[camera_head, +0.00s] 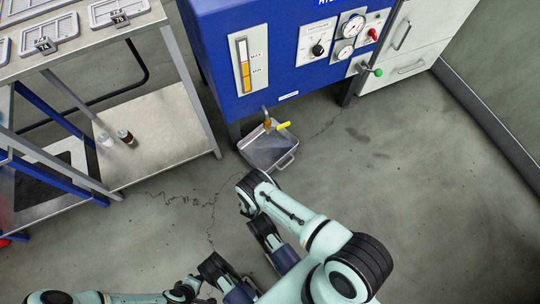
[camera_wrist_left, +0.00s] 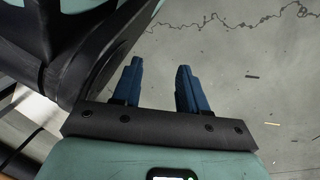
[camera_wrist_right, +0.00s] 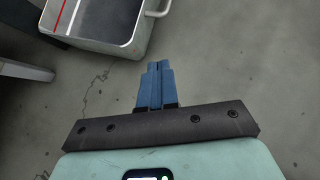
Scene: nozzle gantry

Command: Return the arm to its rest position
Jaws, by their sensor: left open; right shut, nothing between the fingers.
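My left gripper (camera_wrist_left: 158,72) is open in the left wrist view, its two blue fingers apart with bare floor between and beyond them. My right gripper (camera_wrist_right: 158,66) is shut in the right wrist view, its blue fingers together with nothing between them. It points toward bare floor, beside the metal drip tray (camera_wrist_right: 140,42). In the head view my right arm (camera_head: 325,238) bends across the lower middle. My left arm (camera_head: 135,298) lies along the bottom edge. I cannot make out either pair of fingertips clearly in the head view.
The tray (camera_head: 283,160) stands on the floor under a brass tap with a yellow handle (camera_head: 284,125) on the blue machine (camera_head: 278,75). A metal bench (camera_head: 190,75) with a lower shelf (camera_head: 165,155) holding two small bottles is at left. The floor (camera_head: 440,210) at right is clear.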

